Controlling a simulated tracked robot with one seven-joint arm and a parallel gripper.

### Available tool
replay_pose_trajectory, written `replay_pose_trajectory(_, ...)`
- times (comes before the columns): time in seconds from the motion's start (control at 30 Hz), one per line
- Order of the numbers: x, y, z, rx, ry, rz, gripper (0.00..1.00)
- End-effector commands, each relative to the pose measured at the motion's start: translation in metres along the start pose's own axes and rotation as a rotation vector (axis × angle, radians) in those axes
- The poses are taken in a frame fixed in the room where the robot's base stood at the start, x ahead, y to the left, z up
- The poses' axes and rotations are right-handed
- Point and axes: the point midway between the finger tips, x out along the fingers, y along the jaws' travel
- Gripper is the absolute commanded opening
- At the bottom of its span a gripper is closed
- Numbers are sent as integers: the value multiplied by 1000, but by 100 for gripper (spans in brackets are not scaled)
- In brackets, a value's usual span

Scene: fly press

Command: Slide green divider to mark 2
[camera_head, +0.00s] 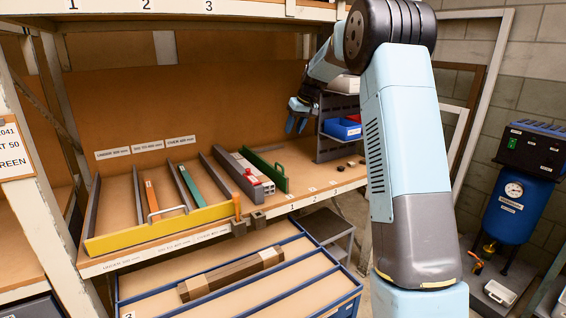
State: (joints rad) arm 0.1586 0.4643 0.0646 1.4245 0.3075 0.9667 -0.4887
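The green divider (268,171) is a long low upright plate on the wooden shelf, right of the grey and white block with red parts. It runs from the back toward the front right. The numbers 1, 2 and 3 are on the shelf's front edge; mark 2 (312,191) is to the right of the divider's near end. My gripper (297,126) hangs above and behind the divider, apart from it. Its two small fingers point down with a gap between them, and I see nothing in it.
A yellow-fronted tray (160,232) with grey dividers and orange pieces fills the shelf's left. A dark rack with blue bins (342,128) stands at the right, beside small black pieces. A drawer holding a wooden bar (232,274) is below.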

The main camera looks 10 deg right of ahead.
Motion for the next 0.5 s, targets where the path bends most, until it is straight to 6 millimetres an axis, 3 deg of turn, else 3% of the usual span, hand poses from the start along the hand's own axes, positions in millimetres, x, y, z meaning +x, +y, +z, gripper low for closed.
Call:
replay_pose_trajectory(0.03,16,10,-7,0,-3,-9,38)
replay_pose_trajectory(0.2,49,29,-24,-11,0,-34,38)
replay_pose_trajectory(0.5,74,38,-31,-17,1,-47,38)
